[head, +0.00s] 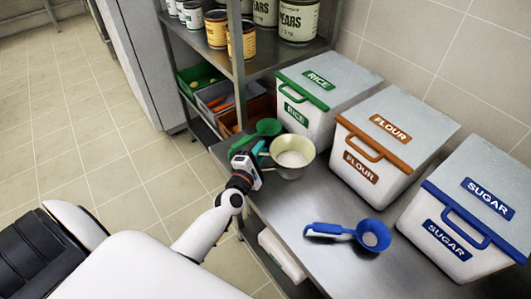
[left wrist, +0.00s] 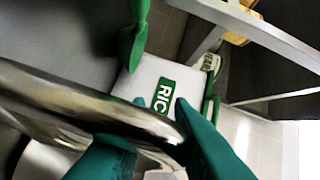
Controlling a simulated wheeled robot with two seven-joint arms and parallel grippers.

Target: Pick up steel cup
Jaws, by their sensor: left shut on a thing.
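The steel cup (head: 292,155) is at the back left of the steel counter, its open mouth up and its inside pale. My left gripper (head: 262,152) is at the cup's left side, with teal fingers shut on it. In the left wrist view, the shiny curved metal of the cup (left wrist: 85,98) runs between the two teal fingers of my gripper (left wrist: 158,128). I cannot tell whether the cup's base touches the counter. My right gripper is not in view.
A green scoop (head: 268,127) lies just behind the cup. White bins for rice (head: 330,82), flour (head: 385,140) and sugar (head: 470,222) stand along the wall. A blue scoop (head: 350,235) lies on the front counter (head: 300,212). A shelf post (head: 236,65) rises behind.

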